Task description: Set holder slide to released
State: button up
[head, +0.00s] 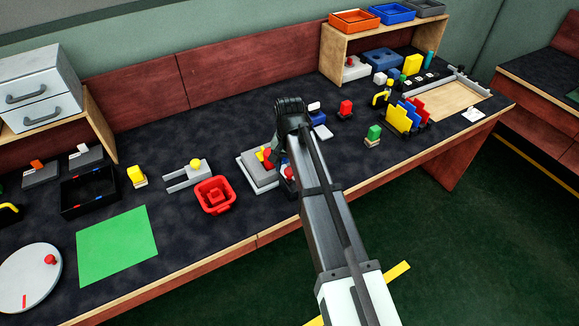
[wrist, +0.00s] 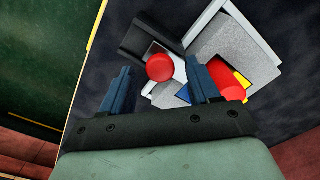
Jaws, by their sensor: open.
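A red round knob (wrist: 160,67) shows in the wrist view against a white part and beside a dark block (wrist: 150,36); it looks like the holder slide's handle. A grey holder (wrist: 235,53) stands right of it, with red, yellow and blue pieces at its near edge. My gripper (wrist: 158,72) is open, its two blue-grey fingers on either side of the knob in the picture. I cannot tell the height gap or any contact. In the head view the holder (head: 256,171) is partly hidden by my arm, and my fingertips are hidden.
A red tray (head: 215,196) and a grey fixture with a yellow knob (head: 195,163) stand left of the holder. A blue block (head: 317,118) and a red-topped block (head: 345,108) lie beyond my arm. The table's front edge is close. Dark tabletop behind is clear.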

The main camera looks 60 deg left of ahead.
jog(key=shift+f, duration=0.3)
grip_shut()
dwell(0.5)
